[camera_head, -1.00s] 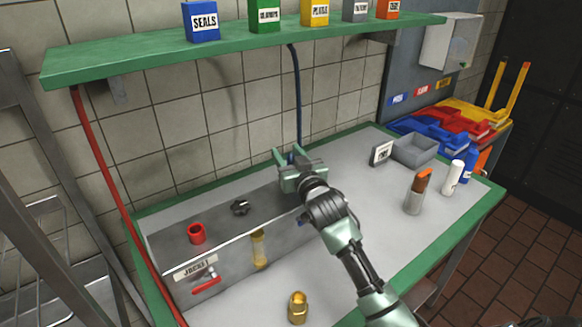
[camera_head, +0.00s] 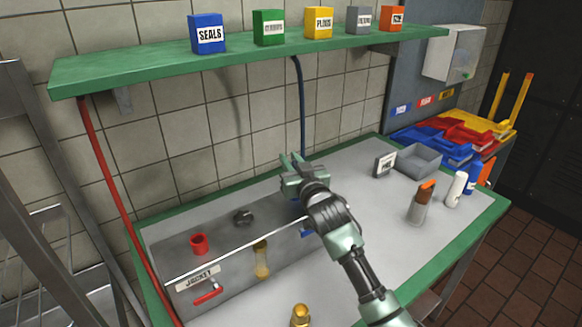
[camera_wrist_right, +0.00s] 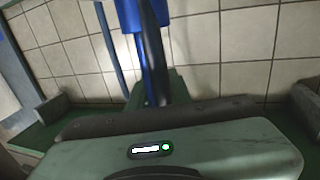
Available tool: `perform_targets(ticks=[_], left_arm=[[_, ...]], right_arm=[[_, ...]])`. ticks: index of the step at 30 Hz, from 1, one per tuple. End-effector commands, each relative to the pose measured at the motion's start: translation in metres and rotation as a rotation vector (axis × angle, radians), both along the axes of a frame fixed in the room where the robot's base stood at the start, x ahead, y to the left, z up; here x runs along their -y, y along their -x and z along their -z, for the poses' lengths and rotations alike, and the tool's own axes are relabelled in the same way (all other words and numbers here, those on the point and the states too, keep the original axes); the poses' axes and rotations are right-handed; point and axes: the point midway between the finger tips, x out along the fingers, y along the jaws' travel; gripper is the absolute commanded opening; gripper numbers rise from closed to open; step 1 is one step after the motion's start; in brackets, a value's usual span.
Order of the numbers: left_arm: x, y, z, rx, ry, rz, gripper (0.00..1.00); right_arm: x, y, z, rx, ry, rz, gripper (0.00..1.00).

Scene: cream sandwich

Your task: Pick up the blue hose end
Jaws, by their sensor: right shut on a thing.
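The dark blue hose (camera_head: 301,110) hangs from the green shelf at the back wall and runs down to my right gripper (camera_head: 296,164). My right gripper is at the back of the bench, shut on the blue hose end, which shows in the right wrist view (camera_wrist_right: 155,45) rising up and away between the jaws. In the head view the gripper body mostly hides the hose end. My left gripper is not in view.
A grey jacket block (camera_head: 185,254) with a red fitting (camera_head: 199,243) lies left of my right gripper. A brass fitting (camera_head: 300,316) stands in front. A grey bin (camera_head: 417,157) and bottles stand to the right. The shelf (camera_head: 150,73) overhangs the back.

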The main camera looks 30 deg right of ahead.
Motion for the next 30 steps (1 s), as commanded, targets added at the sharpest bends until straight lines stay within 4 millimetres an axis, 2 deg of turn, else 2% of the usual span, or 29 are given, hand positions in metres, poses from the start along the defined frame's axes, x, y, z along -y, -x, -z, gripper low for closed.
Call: perform_targets(ticks=[8,18,24,30], left_arm=[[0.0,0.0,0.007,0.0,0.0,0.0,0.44],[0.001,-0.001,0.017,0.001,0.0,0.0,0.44],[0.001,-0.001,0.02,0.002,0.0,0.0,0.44],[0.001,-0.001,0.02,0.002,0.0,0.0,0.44]], right_arm=[[0.0,0.0,-0.055,0.01,0.002,-0.001,0.0],[0.0,0.0,-0.148,0.008,0.002,-0.001,0.0],[0.0,0.0,-0.18,0.004,0.0,-0.001,0.0],[0.0,0.0,-0.19,0.001,0.0,-0.001,0.0]])
